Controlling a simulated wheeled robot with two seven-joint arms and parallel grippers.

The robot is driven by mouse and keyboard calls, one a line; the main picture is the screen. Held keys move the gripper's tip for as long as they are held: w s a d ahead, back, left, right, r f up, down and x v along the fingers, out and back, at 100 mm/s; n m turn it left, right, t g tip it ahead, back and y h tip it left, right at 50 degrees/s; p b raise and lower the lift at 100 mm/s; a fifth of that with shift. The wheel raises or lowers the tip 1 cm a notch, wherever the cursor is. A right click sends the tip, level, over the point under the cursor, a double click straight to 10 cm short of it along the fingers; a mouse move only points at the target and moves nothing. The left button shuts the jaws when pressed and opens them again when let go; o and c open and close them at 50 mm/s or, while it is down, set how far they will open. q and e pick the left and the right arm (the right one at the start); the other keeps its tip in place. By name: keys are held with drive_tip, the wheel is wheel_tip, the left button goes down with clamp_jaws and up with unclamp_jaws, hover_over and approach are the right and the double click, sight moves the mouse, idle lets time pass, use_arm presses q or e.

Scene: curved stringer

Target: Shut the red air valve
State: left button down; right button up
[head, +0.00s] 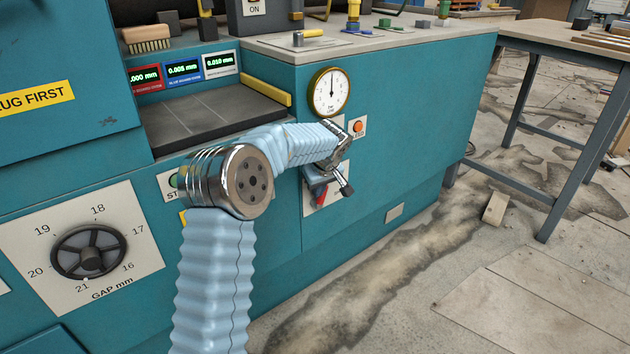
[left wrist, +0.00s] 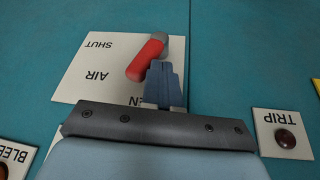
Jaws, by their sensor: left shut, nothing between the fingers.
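The red air valve handle (head: 319,194) sits on a pale plate on the teal machine front, partly hidden by my left gripper (head: 342,183). In the left wrist view the red handle (left wrist: 146,60) slants from a grey end at upper right down to the left. Its plate (left wrist: 85,62) reads SHUT, AIR and a partly hidden word ending in EN, all upside down. My left gripper (left wrist: 164,84) is shut and empty, its fingertips right beside the lower part of the handle. I cannot tell whether they touch it. My right gripper is not in view.
A gap dial (head: 90,252) is at left. A worktop (head: 380,42) overhangs the front, with a table (head: 560,40) at right. The floor before the machine is mostly clear.

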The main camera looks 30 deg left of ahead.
use_arm(q)
drive_tip(key=shift+w+d, duration=0.35)
drive_tip(key=shift+w, duration=0.55)
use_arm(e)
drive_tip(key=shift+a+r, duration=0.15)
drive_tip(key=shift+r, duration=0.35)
use_arm(q)
drive_tip(key=shift+w, duration=0.1)
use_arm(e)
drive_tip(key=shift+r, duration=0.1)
